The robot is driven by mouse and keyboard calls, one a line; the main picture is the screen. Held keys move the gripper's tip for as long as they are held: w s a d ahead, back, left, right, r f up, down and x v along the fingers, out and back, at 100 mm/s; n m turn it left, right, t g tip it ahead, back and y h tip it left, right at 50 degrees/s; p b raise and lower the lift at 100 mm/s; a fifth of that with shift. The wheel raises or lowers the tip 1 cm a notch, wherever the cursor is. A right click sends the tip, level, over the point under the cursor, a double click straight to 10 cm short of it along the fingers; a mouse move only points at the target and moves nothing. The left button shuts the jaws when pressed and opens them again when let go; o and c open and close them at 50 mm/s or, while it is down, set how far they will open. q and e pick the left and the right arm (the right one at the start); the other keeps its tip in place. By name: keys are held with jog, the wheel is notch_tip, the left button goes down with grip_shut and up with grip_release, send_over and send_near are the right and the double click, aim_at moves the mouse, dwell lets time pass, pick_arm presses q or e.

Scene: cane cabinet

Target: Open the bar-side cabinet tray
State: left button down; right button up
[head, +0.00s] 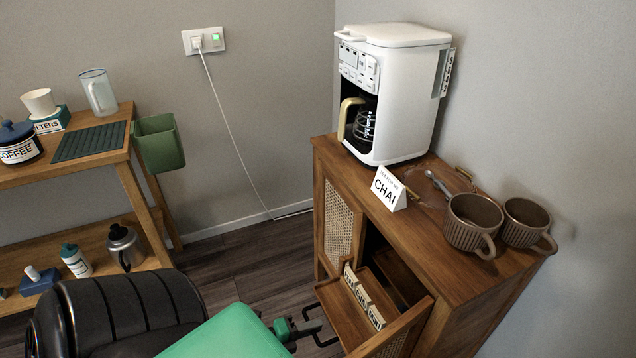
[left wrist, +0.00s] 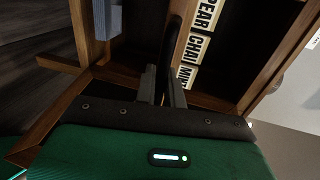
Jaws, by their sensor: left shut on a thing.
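The wooden cabinet (head: 480,265) stands at the right with a cane door (head: 338,228). Its tray (head: 405,322) is out from the cabinet front, its inside visible. Label cards (head: 363,298) stand in it; the left wrist view shows these cards (left wrist: 195,45) reading PEAR, CHAI and a partly hidden word. My left gripper (head: 308,328) is at the tray's outer side, low in the head view. In the left wrist view its fingers (left wrist: 164,86) are shut on a dark bar, the tray handle (left wrist: 176,40). My right gripper is not in view.
A white coffee maker (head: 400,90), a CHAI sign (head: 389,189) and two brown mugs (head: 472,222) (head: 526,222) stand on the cabinet. A wooden shelf (head: 130,160) with a green bin (head: 160,143) is at left. Bare floor (head: 240,260) lies between.

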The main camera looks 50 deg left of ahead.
pick_arm(q)
jog(key=c, duration=1.6)
grip_release()
